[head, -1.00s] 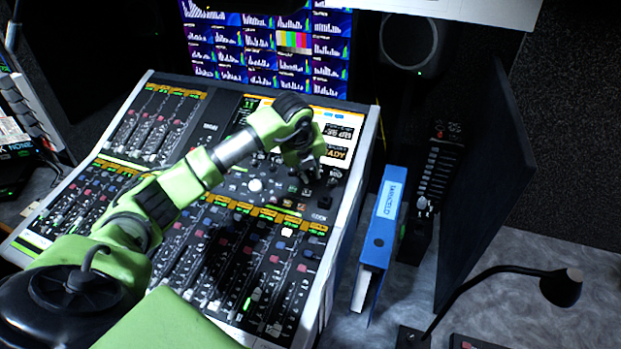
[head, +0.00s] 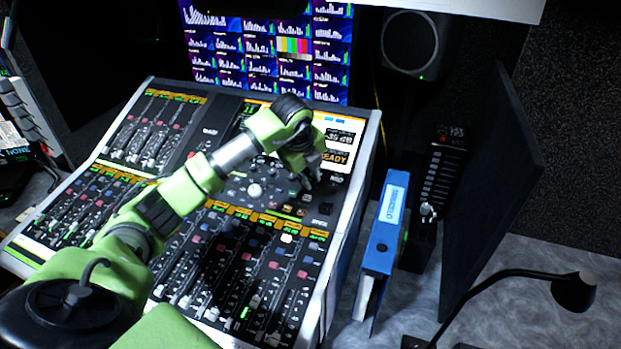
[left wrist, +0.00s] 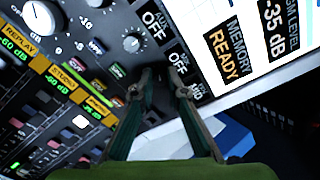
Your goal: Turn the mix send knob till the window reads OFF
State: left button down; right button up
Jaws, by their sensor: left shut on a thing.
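My left gripper (head: 308,182) reaches over the right part of the mixing console, fingers pointing down at the panel. In the left wrist view its fingertips (left wrist: 163,82) stand close together with a narrow dark gap. They are shut on the mix send knob, which the fingers almost wholly hide. The level window (head: 341,136) on the console's white screen reads -35 dB; the left wrist view shows it larger (left wrist: 274,30), under a partly cut-off "LEVEL" heading. A second window (head: 335,157) reads READY, with MEMORY above it in the wrist view. My right gripper is out of view.
Another small knob (left wrist: 131,44) and labels reading OFF sit beside the fingers. Faders and lit buttons fill the console (head: 345,200). A blue binder (head: 381,245) stands to its right, with a dark panel (head: 490,190) and a desk lamp (head: 573,291) beyond.

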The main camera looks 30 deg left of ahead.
pick_arm(q)
jog(key=shift+a+r, duration=0.1)
jog(key=c, duration=2)
grip_release()
jog(key=v, duration=1.2)
